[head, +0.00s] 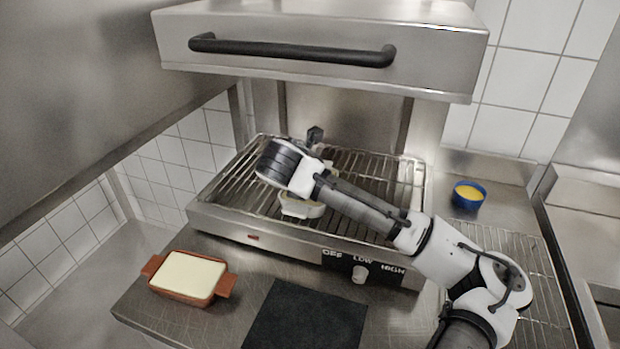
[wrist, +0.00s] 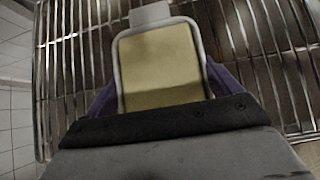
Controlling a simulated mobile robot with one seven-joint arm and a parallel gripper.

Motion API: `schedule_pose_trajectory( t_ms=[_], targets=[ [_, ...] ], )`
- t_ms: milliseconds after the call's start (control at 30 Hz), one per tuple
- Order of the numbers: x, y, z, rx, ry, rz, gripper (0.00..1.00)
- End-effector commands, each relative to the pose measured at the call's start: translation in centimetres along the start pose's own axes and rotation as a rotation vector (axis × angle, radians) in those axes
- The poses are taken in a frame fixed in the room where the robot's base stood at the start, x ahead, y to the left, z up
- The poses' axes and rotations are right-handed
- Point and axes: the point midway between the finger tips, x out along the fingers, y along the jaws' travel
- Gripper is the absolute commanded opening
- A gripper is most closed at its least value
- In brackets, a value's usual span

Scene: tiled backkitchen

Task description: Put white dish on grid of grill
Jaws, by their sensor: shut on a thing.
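The white dish (head: 301,208) is at the grill's grid (head: 372,167), mostly hidden under my arm in the head view. In the wrist view the white dish (wrist: 160,62) has a pale rim, a yellowish filling and a tab handle at its far end. The grid's bars show on both sides of it. My gripper (wrist: 162,92) is shut on the dish, with dark purplish fingers at its two sides. The dish looks about level. I cannot tell whether it touches the bars or hangs just above them.
The grill's hood with a black handle (head: 290,50) hangs above the grid. A brown dish with pale filling (head: 188,275) and a black mat (head: 305,318) lie on the counter in front. A blue bowl (head: 468,195) stands right of the grill. The grill's knob (head: 360,274) faces front.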

Motion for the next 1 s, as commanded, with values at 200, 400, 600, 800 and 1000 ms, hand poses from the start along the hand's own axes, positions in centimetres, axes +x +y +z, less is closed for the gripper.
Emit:
schedule_pose_trajectory(
  t_ms=[200,400,600,800,1000],
  targets=[
    [0.1,0.0,0.0,0.001,-0.002,0.002,0.49],
    [0.1,0.0,-0.1,0.000,0.000,0.001,1.00],
    [-0.2,0.0,-0.1,0.000,-0.001,0.001,1.00],
    [-3.0,0.1,-0.2,-0.002,-0.003,0.003,1.00],
    [-7.5,0.1,-0.1,-0.001,-0.004,0.004,1.00]
  ],
)
